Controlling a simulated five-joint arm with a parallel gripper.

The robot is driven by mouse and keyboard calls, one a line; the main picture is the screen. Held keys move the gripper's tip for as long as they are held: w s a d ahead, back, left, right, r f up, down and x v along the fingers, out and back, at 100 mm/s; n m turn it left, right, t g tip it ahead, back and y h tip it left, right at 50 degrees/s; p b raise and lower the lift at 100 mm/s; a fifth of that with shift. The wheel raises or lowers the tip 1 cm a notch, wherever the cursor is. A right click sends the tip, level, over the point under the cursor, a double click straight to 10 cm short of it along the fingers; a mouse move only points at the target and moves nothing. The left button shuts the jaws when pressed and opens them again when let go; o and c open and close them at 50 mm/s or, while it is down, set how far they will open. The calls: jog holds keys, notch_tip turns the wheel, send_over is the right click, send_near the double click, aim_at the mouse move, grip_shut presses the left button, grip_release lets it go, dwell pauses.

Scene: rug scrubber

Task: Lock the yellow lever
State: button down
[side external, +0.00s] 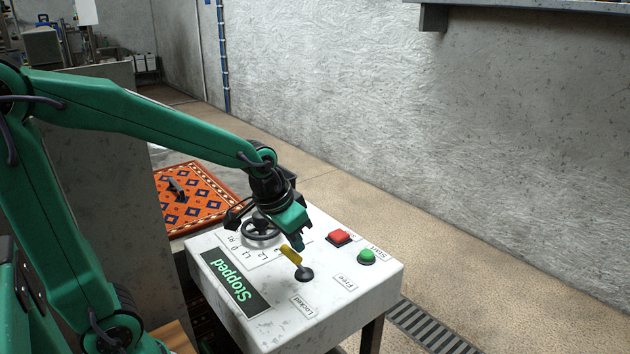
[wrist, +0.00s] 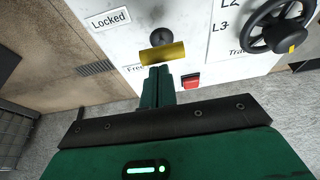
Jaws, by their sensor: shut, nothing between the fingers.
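The yellow lever (side external: 291,254) stands on a round dark pivot (side external: 305,274) on the white control box, its handle tilted toward the upper left in the side view. In the wrist view its yellow handle (wrist: 162,53) lies on the "Free" label's side of the pivot, away from the "Locked" label (wrist: 110,18). The handle or fingers partly cover the "Free" label (wrist: 135,69). My gripper (side external: 298,245) is shut and empty, with its fingertips right by the handle. In the wrist view the fingertips (wrist: 161,69) appear just below the handle; I cannot tell whether they touch.
A red button (side external: 339,236) and a green button (side external: 367,256) are on the box to the right of the gripper. A black handwheel (side external: 259,228) is behind it. The display (side external: 229,282) reads "Stopped". An orange patterned rug (side external: 205,195) lies beyond the box.

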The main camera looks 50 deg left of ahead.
jog(key=shift+s+f+g, duration=0.3)
jog(key=shift+s+f, duration=0.25)
jog(key=shift+s, duration=0.05)
jog(key=shift+w+r, duration=0.45)
jog(key=shift+w, duration=0.25)
jog(key=s+v, duration=0.2)
jog(key=v, duration=0.7)
jog(key=shift+s, duration=0.2)
jog(key=shift+f, duration=0.1)
jog(key=shift+s+t, duration=0.1)
jog(key=shift+t, duration=0.3)
